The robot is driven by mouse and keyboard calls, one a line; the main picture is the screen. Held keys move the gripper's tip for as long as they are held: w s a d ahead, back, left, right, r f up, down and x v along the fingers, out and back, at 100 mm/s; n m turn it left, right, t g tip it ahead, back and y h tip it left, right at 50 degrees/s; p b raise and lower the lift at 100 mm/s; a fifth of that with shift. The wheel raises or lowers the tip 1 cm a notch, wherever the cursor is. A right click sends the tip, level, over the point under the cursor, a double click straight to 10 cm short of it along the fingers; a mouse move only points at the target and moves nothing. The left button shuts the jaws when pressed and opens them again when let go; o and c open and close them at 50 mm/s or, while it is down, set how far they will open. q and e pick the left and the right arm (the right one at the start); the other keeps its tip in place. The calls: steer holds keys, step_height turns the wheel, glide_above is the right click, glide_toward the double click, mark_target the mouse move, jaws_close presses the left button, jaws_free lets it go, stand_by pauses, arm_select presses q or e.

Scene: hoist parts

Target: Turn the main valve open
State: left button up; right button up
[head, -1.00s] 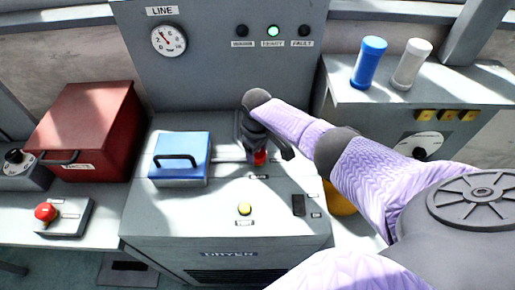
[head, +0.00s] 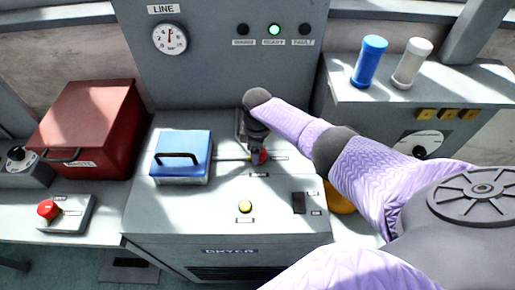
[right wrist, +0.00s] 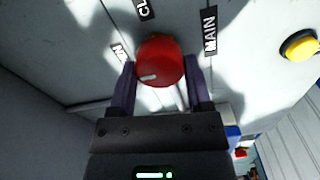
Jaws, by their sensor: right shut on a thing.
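The main valve is a round red knob (right wrist: 160,58) on the sloped grey top of the dryer cabinet. It shows only as a small red patch in the head view (head: 262,157). My right gripper (right wrist: 161,85) is shut on the knob, one dark finger on each side. It comes down over the knob in the head view (head: 255,153) and hides most of it. A white mark on the knob points to the lower left in the wrist view. A MAIN label (right wrist: 210,30) and two partly cut or covered labels surround it. My left gripper is not in view.
A blue-lidded box (head: 181,157) stands left of the valve. A yellow button (head: 245,206) and a dark switch (head: 298,203) are in front. A round gauge (head: 169,39) and a lit green lamp (head: 274,30) are on the back panel.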

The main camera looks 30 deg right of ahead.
stand_by(0.3)
steer(key=o, duration=1)
steer(key=shift+o, duration=1.2)
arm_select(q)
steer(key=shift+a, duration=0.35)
arm_select(e)
steer(key=shift+o, duration=0.2)
step_height(320, 180, up, 10)
steer(key=p, duration=0.4)
steer(key=shift+f, duration=0.2)
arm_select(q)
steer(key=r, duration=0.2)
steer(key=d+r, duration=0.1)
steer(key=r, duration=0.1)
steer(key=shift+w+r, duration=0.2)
arm_select(e)
steer(key=shift+r, duration=0.2)
